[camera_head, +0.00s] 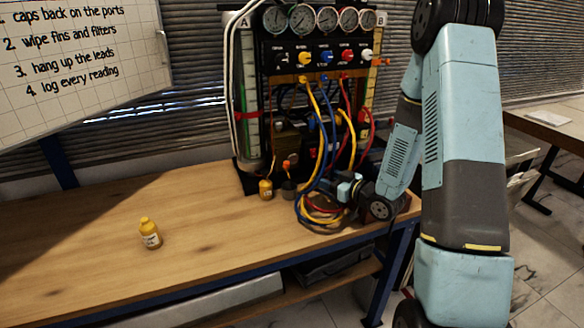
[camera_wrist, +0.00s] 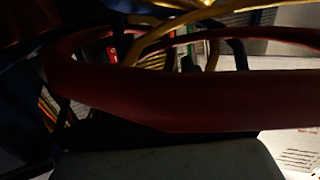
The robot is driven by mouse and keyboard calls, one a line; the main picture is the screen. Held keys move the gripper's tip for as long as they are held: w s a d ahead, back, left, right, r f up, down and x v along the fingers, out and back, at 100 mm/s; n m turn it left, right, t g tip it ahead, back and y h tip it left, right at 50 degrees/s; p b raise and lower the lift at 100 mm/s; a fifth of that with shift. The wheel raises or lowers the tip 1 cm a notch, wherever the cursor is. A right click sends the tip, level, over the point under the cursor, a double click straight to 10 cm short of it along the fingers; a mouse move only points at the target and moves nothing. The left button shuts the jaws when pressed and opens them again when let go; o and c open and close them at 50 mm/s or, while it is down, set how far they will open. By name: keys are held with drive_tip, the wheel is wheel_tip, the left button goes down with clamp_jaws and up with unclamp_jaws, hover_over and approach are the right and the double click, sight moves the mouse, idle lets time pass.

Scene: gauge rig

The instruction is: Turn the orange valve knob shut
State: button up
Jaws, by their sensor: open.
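A small orange part (camera_head: 287,165) stands low at the front of the gauge rig, above a dark cylinder; it looks like the orange valve knob, but it is too small to be sure. My gripper (camera_head: 340,188) is low in front of the rig, to the right of this part and apart from it, among the hoses. Its fingers are mostly hidden in the head view, and it holds nothing that I can see. In the wrist view a thick red hose (camera_wrist: 190,98) crosses close in front of the camera, and I cannot make out the knob there.
The gauge rig (camera_head: 265,55) carries several gauges and coloured knobs. Yellow, blue and red hoses (camera_head: 322,130) hang down and coil around my gripper. A yellow jar (camera_head: 265,189) stands at the rig's foot. A yellow bottle (camera_head: 150,233) stands on the wooden bench (camera_head: 80,260), otherwise clear at left.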

sight(289, 165)
drive_tip(key=shift+y, duration=0.5)
drive_tip(key=x, duration=1.3)
drive_tip(key=shift+s+a+f, duration=0.1)
drive_tip(key=shift+a+f, duration=0.15)
drive_tip(key=shift+a, duration=0.15)
drive_tip(key=shift+c, duration=0.4)
clamp_jaws()
